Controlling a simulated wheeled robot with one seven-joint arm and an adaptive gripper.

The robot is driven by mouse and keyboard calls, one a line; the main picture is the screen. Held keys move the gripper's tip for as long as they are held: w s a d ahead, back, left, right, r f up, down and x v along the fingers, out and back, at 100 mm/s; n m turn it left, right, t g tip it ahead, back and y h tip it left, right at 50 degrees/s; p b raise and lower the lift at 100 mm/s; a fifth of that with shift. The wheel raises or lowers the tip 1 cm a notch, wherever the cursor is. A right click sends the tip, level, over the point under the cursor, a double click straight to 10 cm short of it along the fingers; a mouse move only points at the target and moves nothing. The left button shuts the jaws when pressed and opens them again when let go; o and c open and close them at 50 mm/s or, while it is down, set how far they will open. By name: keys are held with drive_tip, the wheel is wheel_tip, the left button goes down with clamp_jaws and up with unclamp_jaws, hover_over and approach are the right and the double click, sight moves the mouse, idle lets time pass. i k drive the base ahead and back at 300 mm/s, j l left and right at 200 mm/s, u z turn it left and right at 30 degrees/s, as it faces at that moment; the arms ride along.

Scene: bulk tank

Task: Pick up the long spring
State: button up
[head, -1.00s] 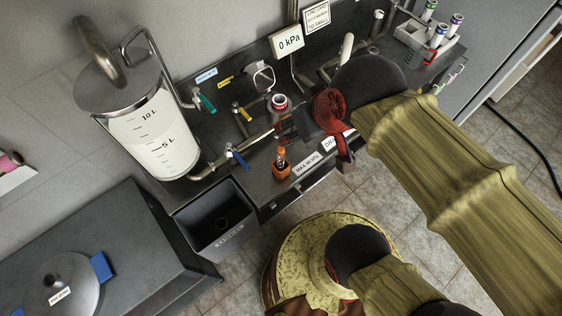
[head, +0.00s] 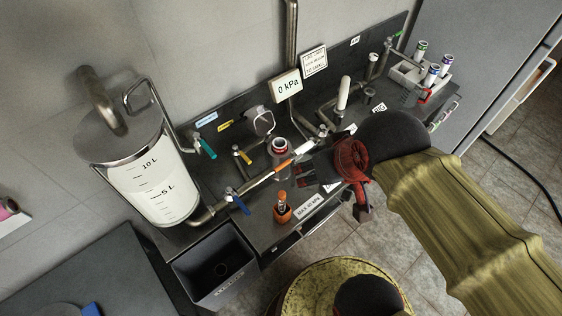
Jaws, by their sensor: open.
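I cannot make out a long spring for certain in the head view. My gripper (head: 300,175) is over the counter at the middle, its dark fingers pointing left, open with nothing seen between them. An orange-tipped rod or pipe section (head: 284,165) lies just left of the fingertips; whether they touch it I cannot tell. A small orange holder with an upright piece in it (head: 282,208) stands on the counter below and left of the fingers. My wrist hides part of the counter to the right.
A clear tank (head: 158,185) stands at left, with a dark bin (head: 215,270) below it. A red-ringed jar (head: 279,149) and coloured valve handles are behind the fingers. A 0 kPa gauge (head: 287,88) is at the back. A tray of bottles (head: 407,73) stands at the far right.

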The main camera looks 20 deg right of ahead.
sight(282, 194)
drive_tip(key=l+u, duration=0.55)
drive_tip(key=u, duration=0.2)
drive_tip(key=k, duration=0.05)
